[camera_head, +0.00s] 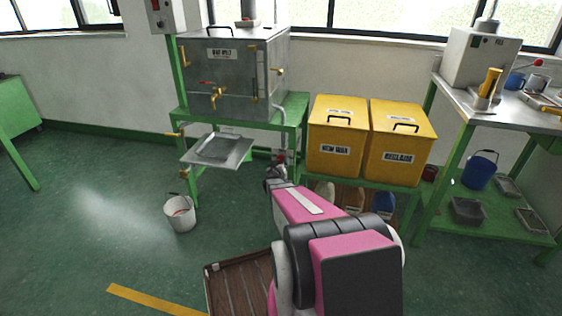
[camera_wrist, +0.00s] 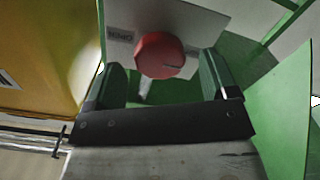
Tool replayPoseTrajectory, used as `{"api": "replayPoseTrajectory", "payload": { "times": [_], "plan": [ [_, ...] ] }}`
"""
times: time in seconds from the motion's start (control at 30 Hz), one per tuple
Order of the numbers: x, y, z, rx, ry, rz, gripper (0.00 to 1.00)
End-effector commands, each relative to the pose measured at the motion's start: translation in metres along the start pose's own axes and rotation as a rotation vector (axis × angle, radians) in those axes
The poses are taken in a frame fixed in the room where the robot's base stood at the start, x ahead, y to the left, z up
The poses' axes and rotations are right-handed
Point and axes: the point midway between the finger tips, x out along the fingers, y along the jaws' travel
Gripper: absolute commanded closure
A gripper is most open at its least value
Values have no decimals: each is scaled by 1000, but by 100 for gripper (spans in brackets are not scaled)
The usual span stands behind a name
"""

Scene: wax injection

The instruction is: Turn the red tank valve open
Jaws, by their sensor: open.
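A round red valve knob (camera_wrist: 159,55) shows in the wrist view, in front of a pale plate (camera_wrist: 118,36) with a small dark label that appears upside down. My gripper (camera_wrist: 160,74) is open, with one green finger on each side of the knob's lower part in the picture. I cannot tell whether the fingers touch it. In the head view my gripper (camera_head: 277,173) is at the lower right of the tank stand, mostly hidden by my arm. A small reddish part (camera_head: 281,156) shows just above it. The grey wax melt tank (camera_head: 240,85) stands on the green stand above.
Yellow new wax (camera_head: 335,160) and reclaim (camera_head: 398,165) bins stand close to the right of my gripper. A metal tray (camera_head: 238,160) sticks out below the tank's brass tap (camera_head: 214,97). A white bucket (camera_head: 181,214) stands on the floor. Open floor lies at the left.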

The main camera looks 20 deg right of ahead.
Motion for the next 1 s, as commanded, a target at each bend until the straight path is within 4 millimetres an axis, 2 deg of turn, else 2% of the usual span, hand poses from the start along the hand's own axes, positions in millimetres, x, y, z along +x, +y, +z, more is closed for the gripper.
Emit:
{"api": "replayPoseTrajectory", "payload": {
  "times": [0.03,0.2,0.5,0.57,0.6,0.67,1.0],
  "plan": [
    [11,-2,1,0,0,1,20],
    [27,0,0,0,1,1,20],
    [29,0,0,0,0,0,20],
    [29,0,0,0,0,0,40],
    [29,0,0,0,0,0,53],
    [29,0,0,0,0,0,70],
    [29,0,0,29,0,0,70]
  ]
}}
